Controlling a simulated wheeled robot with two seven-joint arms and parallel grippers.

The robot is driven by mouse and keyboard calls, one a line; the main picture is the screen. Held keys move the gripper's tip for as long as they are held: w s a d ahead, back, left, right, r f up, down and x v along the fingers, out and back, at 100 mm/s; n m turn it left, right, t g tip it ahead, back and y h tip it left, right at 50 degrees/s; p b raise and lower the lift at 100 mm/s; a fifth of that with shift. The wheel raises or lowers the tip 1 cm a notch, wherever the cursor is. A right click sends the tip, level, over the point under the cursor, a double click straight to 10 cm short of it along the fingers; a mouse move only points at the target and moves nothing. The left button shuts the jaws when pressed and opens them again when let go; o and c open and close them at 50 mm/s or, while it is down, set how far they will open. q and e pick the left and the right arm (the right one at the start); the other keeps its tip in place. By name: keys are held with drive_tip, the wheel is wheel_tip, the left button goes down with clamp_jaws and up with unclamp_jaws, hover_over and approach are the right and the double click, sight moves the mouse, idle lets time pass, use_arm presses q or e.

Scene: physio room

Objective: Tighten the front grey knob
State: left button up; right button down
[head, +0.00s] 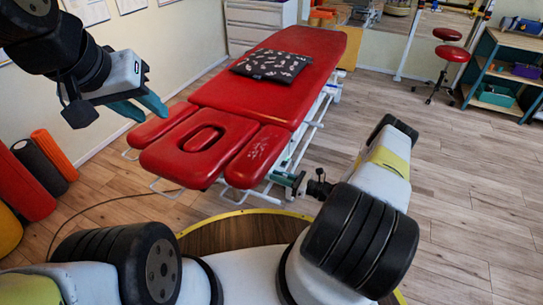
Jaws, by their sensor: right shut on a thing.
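The red treatment table (290,55) stands ahead, with its near headrest section toward me. My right gripper (284,178) is at the table's near right lower frame, with teal fingers pointing left. It is shut on what appears to be the front grey knob, which is too small and too covered by the fingers to see clearly. My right arm hides part of that area. My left gripper (146,108) is raised left of the headrest, near the left armrest pad. Its teal fingers look apart and hold nothing.
A dark patterned cushion (271,65) lies on the table. Foam rollers (45,163) stand at the left wall. A red stool (446,55) and a shelf unit (502,75) are at the back right. The wooden floor at right is clear.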

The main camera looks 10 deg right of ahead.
drive_tip(key=m, duration=0.4)
drive_tip(key=shift+w+d+f, duration=0.1)
drive_tip(key=m, duration=0.4)
drive_tip(key=shift+m, duration=0.3)
drive_tip(key=m, duration=0.4)
drive_tip(key=shift+w+d+f+m, duration=0.1)
drive_tip(key=shift+f+m, duration=0.05)
drive_tip(key=shift+m, duration=0.15)
drive_tip(key=shift+f+m, duration=0.1)
drive_tip(key=shift+m, duration=2.1)
drive_tip(key=c, duration=1.5)
unclamp_jaws()
drive_tip(key=shift+o, duration=0.2)
